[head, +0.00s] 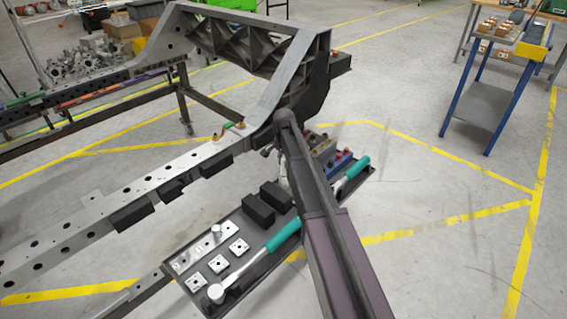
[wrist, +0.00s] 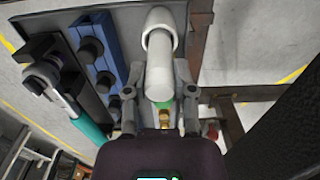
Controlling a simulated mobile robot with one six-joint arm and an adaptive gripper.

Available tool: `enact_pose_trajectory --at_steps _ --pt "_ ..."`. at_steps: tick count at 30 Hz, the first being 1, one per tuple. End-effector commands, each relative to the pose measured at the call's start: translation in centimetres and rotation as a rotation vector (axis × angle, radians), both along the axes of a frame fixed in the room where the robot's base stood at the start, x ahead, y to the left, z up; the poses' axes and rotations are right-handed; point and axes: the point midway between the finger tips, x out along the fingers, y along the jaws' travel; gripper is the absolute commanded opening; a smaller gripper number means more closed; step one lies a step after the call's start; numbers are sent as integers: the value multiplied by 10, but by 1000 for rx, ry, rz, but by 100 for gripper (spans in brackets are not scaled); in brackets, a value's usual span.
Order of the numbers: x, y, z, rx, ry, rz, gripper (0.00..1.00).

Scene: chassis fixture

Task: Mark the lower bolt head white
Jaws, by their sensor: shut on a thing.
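My gripper (wrist: 160,84) is shut on a white, round-ended marker (wrist: 160,44) in the wrist view. The marker lies between the two grey fingers, with its rounded white end toward the top of the picture. A small green and gold part shows below it between the fingers; I cannot tell what it belongs to. In the head view my arm hides the gripper and the marker near the bend of the grey chassis frame (head: 120,193). I cannot make out the lower bolt head in either view.
A dark tray (head: 196,300) beside the frame holds square plates, black blocks and teal-handled ratchets (head: 283,235). A blue socket block (wrist: 86,27) lies left of the marker in the wrist view. A blue-legged cart (head: 487,100) stands at right, with open floor between.

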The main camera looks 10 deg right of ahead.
Motion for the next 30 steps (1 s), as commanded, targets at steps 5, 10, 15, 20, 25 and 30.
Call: enact_pose_trajectory --at_steps 5,10,15,20,25,30 --pt "0 0 13 0 0 0 0" --pt "0 0 22 0 0 0 0" --pt "0 0 32 0 0 0 0" --pt "0 0 41 0 0 0 0" --pt "0 0 50 0 0 0 0" --pt "0 0 60 0 0 0 0"
